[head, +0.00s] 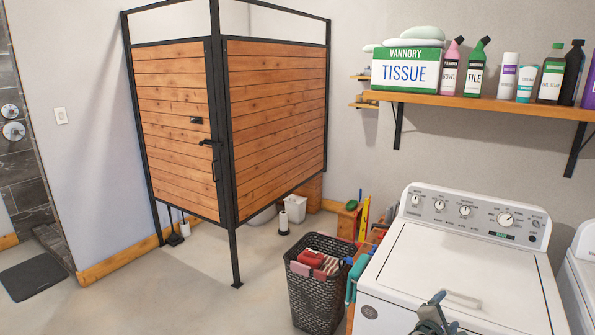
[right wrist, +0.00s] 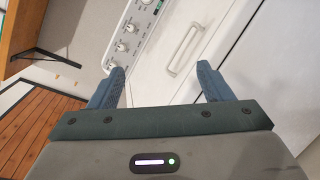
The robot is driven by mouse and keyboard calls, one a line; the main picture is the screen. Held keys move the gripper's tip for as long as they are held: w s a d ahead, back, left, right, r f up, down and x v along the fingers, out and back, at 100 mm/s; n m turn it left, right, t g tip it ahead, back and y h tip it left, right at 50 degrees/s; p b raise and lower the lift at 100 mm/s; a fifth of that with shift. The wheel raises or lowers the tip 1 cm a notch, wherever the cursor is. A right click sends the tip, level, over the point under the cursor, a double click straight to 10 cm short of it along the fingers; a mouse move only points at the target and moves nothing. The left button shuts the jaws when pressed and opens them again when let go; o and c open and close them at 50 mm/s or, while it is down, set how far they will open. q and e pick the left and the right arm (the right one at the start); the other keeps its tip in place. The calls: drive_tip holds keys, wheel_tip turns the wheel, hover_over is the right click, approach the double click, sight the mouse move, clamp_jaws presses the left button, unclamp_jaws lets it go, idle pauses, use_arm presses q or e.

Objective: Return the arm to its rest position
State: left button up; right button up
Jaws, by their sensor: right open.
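My right gripper (head: 432,312) shows at the bottom edge of the head view, in front of the white washing machine (head: 460,268). In the right wrist view my right gripper (right wrist: 160,75) is open, with its two blue-grey fingers apart and nothing between them. Beyond the fingers are the washer's lid handle (right wrist: 186,48) and its control panel (right wrist: 136,30). The rest of the right arm is out of the head view. My left gripper is in neither view.
A dark laundry basket (head: 317,295) with red cloth stands left of the washer. A wall shelf (head: 480,103) holds a tissue box (head: 405,70) and several bottles. A wooden stall (head: 275,115) stands at the back. The floor (head: 185,290) at the left is mostly clear.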

drive_tip(key=s+a+f+m+g+y+b, duration=0.15)
drive_tip(key=s+f, duration=0.55)
drive_tip(key=f, duration=0.7)
drive_tip(key=s+a+f+m+g+y+b, duration=0.1)
drive_tip(key=s+a+f+g+y+b, duration=0.15)
drive_tip(key=s+f, duration=0.75)
drive_tip(key=s+a+f+m+g+y+b, duration=0.1)
drive_tip(key=s+f+m+y, duration=0.15)
drive_tip(key=f, duration=1.65)
use_arm(q)
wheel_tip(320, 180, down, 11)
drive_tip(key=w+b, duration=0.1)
drive_tip(key=b, duration=0.5)
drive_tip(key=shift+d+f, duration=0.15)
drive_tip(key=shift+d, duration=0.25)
use_arm(e)
drive_tip(key=s+a+f+m+g+y, duration=0.1)
drive_tip(key=s+f+m, duration=0.2)
drive_tip(key=s+f, duration=0.5)
drive_tip(key=s+a+f+m+g+y, duration=0.1)
drive_tip(key=s+f+m, duration=0.3)
drive_tip(key=s, duration=1.7)
drive_tip(key=s+a+f+m+g+y, duration=0.2)
drive_tip(key=s+f+m+g, duration=0.1)
drive_tip(key=s+f, duration=0.9)
drive_tip(key=shift+s+m+y, duration=0.35)
drive_tip(key=shift+s+m, duration=0.05)
drive_tip(key=shift+s, duration=0.75)
